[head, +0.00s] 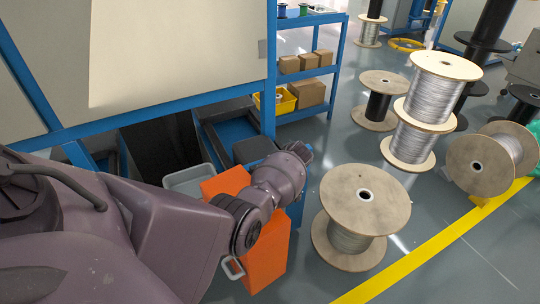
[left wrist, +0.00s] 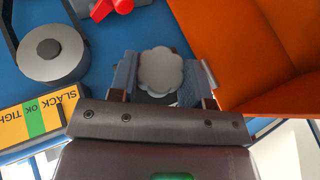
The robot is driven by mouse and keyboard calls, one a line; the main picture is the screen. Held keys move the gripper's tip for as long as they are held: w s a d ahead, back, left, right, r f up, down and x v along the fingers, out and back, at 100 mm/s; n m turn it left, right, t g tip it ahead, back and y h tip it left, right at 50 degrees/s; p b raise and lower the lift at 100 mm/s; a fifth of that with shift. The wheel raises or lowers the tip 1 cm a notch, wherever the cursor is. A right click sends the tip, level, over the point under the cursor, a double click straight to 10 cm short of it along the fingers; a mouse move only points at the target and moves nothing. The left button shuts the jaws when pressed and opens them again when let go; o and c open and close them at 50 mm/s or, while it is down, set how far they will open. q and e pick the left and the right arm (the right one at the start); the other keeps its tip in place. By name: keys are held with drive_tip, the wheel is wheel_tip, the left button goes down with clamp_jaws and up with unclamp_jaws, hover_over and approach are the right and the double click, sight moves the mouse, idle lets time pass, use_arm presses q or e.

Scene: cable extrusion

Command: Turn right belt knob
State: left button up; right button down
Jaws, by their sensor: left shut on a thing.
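A light grey scalloped knob (left wrist: 162,70) sits between the two fingers of my left gripper (left wrist: 164,84) in the left wrist view. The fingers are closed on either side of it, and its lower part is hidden. In the head view my left arm comes in from the left and reaches over an orange panel (head: 262,250). The left gripper (head: 302,152) is at its far end, and the knob is hidden there. My right gripper is not in view.
In the left wrist view, a grey roller (left wrist: 52,55), a red part (left wrist: 112,7) and a SLACK/OK/TIGHT label (left wrist: 35,118) are beside the gripper. In the head view, a large wire spool (head: 362,205) stands to the right; a blue shelf (head: 300,72) stands behind.

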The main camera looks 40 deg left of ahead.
use_arm(q)
drive_tip(key=shift+d+f+m+g+y+b, duration=0.1)
drive_tip(key=shift+f+m+g+y+b, duration=0.1)
drive_tip(key=shift+g+b, duration=0.25)
drive_tip(key=shift+f+m+g+y+b, duration=0.1)
drive_tip(key=shift+g+y+b, duration=0.1)
drive_tip(key=shift+g, duration=0.35)
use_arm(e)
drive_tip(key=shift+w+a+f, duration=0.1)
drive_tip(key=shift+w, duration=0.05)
use_arm(q)
drive_tip(key=shift+r, duration=0.1)
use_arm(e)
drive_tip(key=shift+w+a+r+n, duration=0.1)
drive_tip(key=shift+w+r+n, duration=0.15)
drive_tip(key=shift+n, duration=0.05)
use_arm(q)
drive_tip(key=o, duration=0.9)
drive_tip(key=shift+r, duration=0.1)
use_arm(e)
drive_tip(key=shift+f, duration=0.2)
use_arm(q)
drive_tip(key=shift+w+r, duration=0.1)
drive_tip(key=shift+w, duration=0.05)
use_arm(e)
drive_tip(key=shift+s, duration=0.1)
